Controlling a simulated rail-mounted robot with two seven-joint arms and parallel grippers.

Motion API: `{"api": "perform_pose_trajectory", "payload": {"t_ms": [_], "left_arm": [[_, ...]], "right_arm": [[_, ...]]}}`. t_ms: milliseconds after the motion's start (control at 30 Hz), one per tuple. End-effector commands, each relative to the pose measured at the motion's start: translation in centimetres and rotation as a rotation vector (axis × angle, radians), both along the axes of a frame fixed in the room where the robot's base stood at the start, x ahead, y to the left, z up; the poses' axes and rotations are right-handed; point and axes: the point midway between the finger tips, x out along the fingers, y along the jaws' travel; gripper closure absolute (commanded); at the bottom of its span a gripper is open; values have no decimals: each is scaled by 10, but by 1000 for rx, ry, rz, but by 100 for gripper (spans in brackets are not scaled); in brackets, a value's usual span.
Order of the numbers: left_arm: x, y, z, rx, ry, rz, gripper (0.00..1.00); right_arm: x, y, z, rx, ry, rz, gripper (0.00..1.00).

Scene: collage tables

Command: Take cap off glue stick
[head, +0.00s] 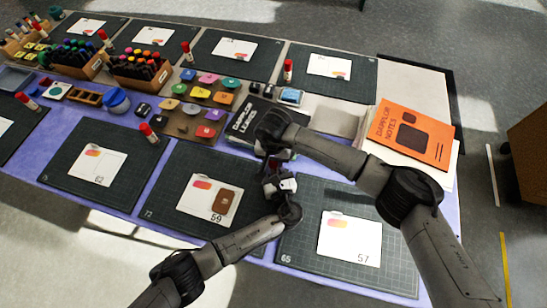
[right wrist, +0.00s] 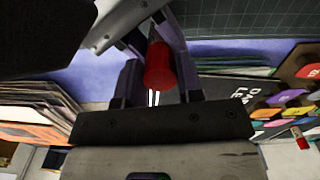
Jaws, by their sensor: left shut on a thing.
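The red-capped glue stick shows in the right wrist view as a red cap (right wrist: 158,66), with a darker part running up behind it. My left gripper (head: 273,182) is shut on the glue stick above the table, between the middle and right front mats. My right gripper (head: 274,160) is close beside it. In the right wrist view the right gripper (right wrist: 160,82) has its fingers on either side of the red cap, with gaps visible, so it looks open. In the head view the grippers largely hide the held stick.
Other red-capped glue sticks (head: 149,132) stand on several dark mats (head: 75,185). White cards lie on the mats. A dark booklet (head: 243,125) and colour pads (head: 199,93) lie behind my grippers. An orange notes book (head: 411,132) is at right. Marker boxes (head: 140,83) stand at back left.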

Motion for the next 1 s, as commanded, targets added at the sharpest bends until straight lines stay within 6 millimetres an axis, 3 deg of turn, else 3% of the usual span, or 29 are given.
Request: {"api": "perform_pose_trajectory", "payload": {"t_ms": [233,1000], "left_arm": [[0,0,0,0,0,0,100],[0,0,0,0,0,0,100]], "right_arm": [[0,0,0,0,0,0,96],[0,0,7,0,-1,0,97]]}}
